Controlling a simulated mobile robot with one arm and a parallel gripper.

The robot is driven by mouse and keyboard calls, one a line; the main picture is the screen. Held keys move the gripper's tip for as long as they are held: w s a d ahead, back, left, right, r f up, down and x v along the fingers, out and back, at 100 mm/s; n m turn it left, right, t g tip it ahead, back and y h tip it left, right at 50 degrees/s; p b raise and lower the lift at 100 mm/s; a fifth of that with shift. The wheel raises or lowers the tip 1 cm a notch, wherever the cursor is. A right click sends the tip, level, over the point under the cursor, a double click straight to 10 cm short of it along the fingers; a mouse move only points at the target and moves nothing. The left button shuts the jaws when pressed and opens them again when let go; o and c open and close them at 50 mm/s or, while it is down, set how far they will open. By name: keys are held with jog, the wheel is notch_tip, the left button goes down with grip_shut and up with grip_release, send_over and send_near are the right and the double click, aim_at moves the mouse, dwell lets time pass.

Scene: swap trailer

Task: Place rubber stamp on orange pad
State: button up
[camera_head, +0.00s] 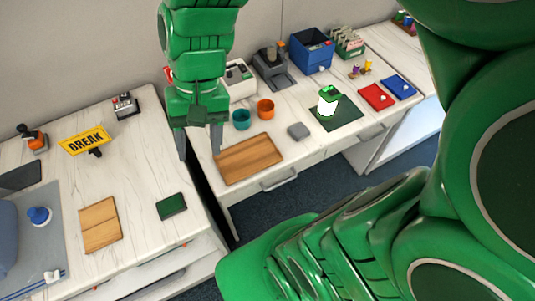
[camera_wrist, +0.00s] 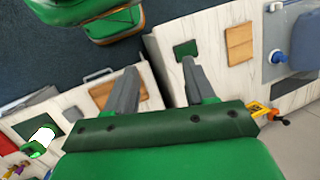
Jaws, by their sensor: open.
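My gripper (camera_head: 200,143) is open and empty, pointing down over the gap between the two tables. Its spread fingers also show in the wrist view (camera_wrist: 160,68). An orange-and-black object with a knob (camera_head: 34,138), possibly the rubber stamp, stands at the back of the left table, far left of my gripper. A blue knobbed object (camera_head: 39,215) stands on a grey mat (camera_head: 62,240). I cannot tell for certain which is the stamp. No plainly orange pad shows; an orange-brown flat board (camera_head: 99,225) lies on the left table and another (camera_head: 249,158) on the right table.
A yellow BREAK sign (camera_head: 84,141) and a dark green pad (camera_head: 172,206) are on the left table. Teal (camera_head: 241,119) and orange (camera_head: 265,108) cups, a green-white object (camera_head: 328,100), and red (camera_head: 376,97) and blue (camera_head: 399,86) pads are on the right table.

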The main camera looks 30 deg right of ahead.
jog(key=s+d+f+n+h, duration=0.1)
jog(key=s+d+h, duration=0.2)
jog(key=s+d, duration=0.5)
jog(key=shift+d+f+t, duration=0.15)
jog(key=shift+d+t, duration=0.25)
jog(key=shift+d, duration=0.75)
